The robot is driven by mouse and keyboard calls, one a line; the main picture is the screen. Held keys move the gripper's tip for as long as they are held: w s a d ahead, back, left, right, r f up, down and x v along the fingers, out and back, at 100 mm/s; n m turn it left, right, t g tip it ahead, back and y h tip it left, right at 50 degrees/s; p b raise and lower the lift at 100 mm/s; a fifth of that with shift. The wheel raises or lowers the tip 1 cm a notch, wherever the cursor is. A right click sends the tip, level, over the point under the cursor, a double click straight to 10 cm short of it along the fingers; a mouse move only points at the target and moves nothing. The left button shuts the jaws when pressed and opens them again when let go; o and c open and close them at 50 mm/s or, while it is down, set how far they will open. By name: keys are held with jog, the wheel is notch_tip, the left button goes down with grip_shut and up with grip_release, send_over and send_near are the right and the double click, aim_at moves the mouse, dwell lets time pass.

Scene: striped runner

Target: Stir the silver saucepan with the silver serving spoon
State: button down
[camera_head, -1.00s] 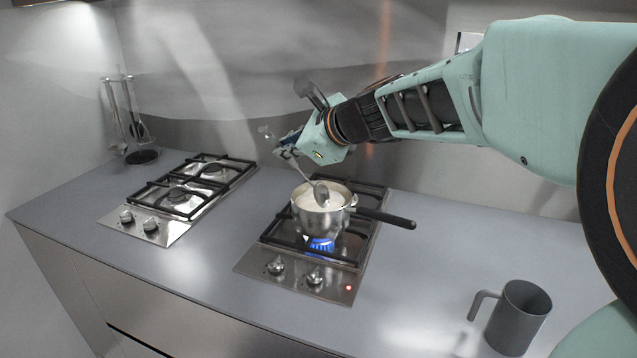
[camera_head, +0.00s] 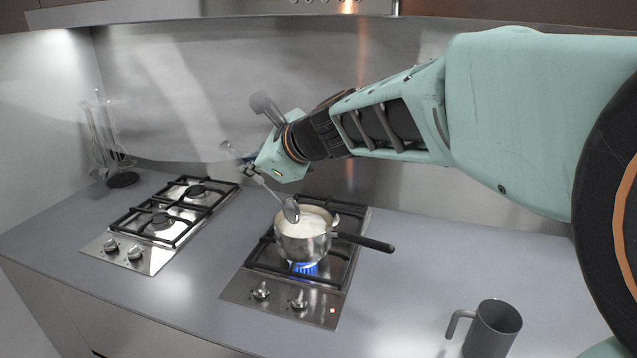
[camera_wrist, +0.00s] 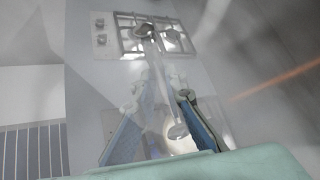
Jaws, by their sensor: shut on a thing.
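The silver saucepan (camera_head: 303,246) with a black handle (camera_head: 364,242) stands on the right hob over a lit blue flame. It holds a pale, creamy content. My gripper (camera_head: 250,170) is left of and above the pan, shut on the silver serving spoon (camera_head: 272,191). The spoon slants down to the right, and its bowl (camera_head: 291,210) is at the pan's left rear rim; I cannot tell whether it touches the content. In the wrist view, the spoon (camera_wrist: 158,75) runs between the two blue-padded fingers (camera_wrist: 160,118).
A grey mug (camera_head: 492,328) stands at the front right of the counter. A utensil stand (camera_head: 122,179) is in the back left corner. The steel back wall is close behind the arm. Counter between the hobs is clear.

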jog(key=shift+s+r, duration=0.1)
jog(key=shift+r, duration=0.35)
notch_tip(320, 180, up, 4)
jog(key=p, duration=0.3)
jog(key=shift+p, duration=0.35)
jog(key=shift+f, duration=0.1)
